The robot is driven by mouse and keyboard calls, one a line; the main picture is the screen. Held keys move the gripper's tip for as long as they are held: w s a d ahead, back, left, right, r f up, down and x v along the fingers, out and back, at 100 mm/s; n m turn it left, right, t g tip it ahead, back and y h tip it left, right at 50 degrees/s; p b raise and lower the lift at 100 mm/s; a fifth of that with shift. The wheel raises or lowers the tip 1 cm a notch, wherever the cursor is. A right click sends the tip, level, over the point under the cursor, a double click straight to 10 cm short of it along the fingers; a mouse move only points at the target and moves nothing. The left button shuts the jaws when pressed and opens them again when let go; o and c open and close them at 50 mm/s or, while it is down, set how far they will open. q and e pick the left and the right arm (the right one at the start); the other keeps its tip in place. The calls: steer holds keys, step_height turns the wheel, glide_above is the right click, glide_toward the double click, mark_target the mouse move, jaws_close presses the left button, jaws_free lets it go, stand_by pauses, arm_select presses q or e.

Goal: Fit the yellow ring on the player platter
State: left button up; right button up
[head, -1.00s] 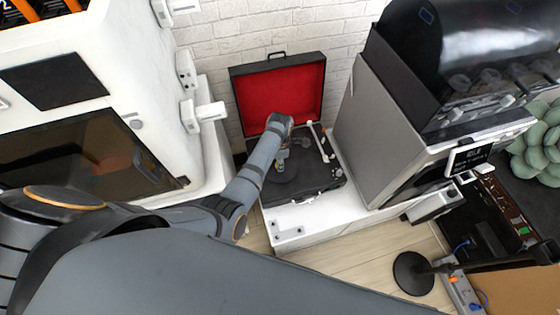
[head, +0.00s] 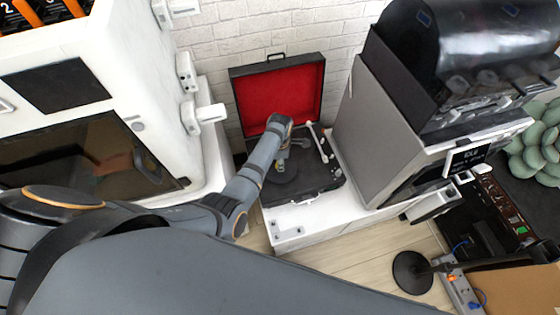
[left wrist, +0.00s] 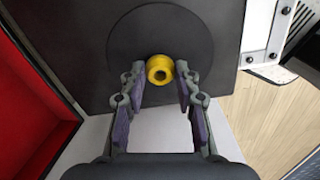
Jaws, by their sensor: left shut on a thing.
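The yellow ring (left wrist: 160,69) is between the fingertips of my left gripper (left wrist: 158,76) in the left wrist view; the gripper is shut on it. The player's spindle is not visible. In the head view the gripper (head: 280,163) points down over the platter (head: 283,184) of the open black player (head: 318,180), and my arm partly covers it.
The player's raised red-lined lid (head: 277,92) stands behind it. The tonearm (head: 319,142) lies on its right side. A white cabinet (head: 283,234) bears the player. A white machine (head: 125,60) stands left and a large grey machine (head: 385,125) right.

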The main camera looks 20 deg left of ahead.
arm_select(q)
steer(key=shift+f+b, duration=0.4)
steer(key=shift+f, duration=0.2)
stand_by(0.4)
steer(key=o, duration=0.5)
steer(key=shift+o, duration=0.2)
steer(key=shift+r, duration=0.15)
step_height(320, 180, up, 11)
steer(key=p, duration=1.1)
steer(key=shift+p, duration=0.4)
